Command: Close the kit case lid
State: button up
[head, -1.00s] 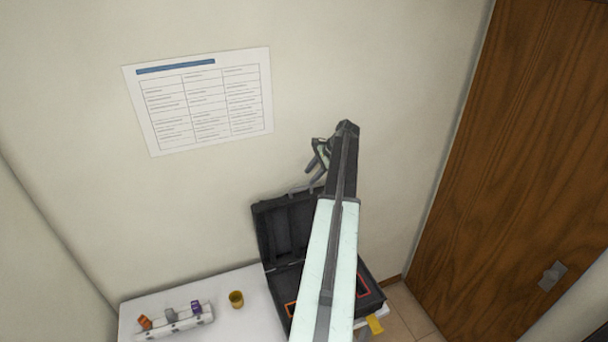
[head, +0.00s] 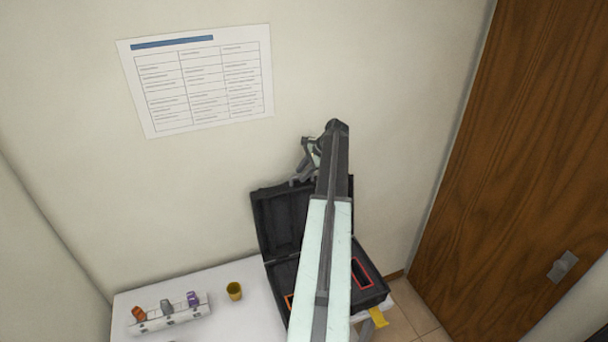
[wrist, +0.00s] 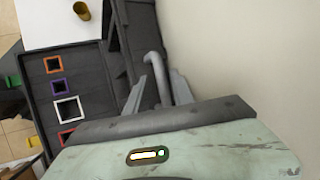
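The black kit case stands open on the white table. Its base (head: 370,290) lies flat and also shows in the wrist view (wrist: 42,100) with coloured square frames in it. Its lid (head: 278,222) stands upright close to the wall, and in the wrist view the lid (wrist: 117,50) is seen from above. My gripper (head: 299,180) is at the lid's top edge. In the wrist view its fingers (wrist: 158,92) are apart, with the lid's grey curved handle (wrist: 153,62) between them. I cannot tell whether they touch it. My arm hides the middle of the case in the head view.
On the table (head: 240,315), left of the case, stand a yellow cup (head: 235,291) and a white rack (head: 170,315) with several coloured items. The wall is close behind the lid. A wooden door (head: 520,150) is at the right.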

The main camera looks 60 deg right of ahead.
grip_shut()
dwell(1.1)
